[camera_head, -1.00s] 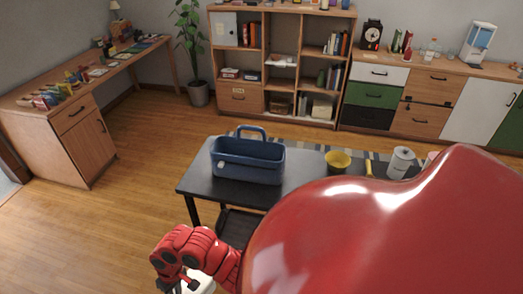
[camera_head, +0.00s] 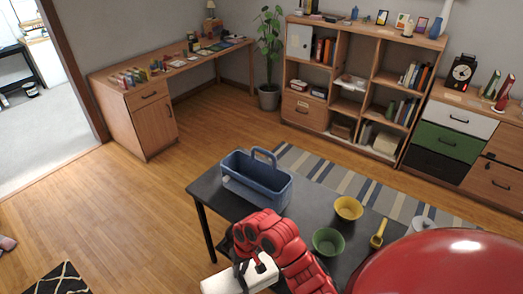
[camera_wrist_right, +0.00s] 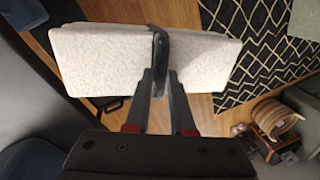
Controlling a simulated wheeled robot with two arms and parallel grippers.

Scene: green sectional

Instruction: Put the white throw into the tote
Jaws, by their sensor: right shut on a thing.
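The blue tote (camera_head: 256,183) with an upright handle stands on the black table (camera_head: 213,189), near its far left corner. My right gripper (camera_head: 243,270) is in front of the table's near edge, short of the tote. It is shut on the white throw (camera_head: 222,283), a folded block. In the right wrist view the throw (camera_wrist_right: 95,60) sticks out to both sides of the fingers (camera_wrist_right: 160,70), which pinch its middle. Part of the throw is hidden by the gripper in the head view. My left gripper is not in view.
A yellow bowl (camera_head: 348,208), a green bowl (camera_head: 328,241) and a yellow scoop (camera_head: 378,236) are on the table, right of the tote. A striped rug (camera_head: 310,165) lies behind. A patterned rug (camera_head: 58,281) lies at lower left.

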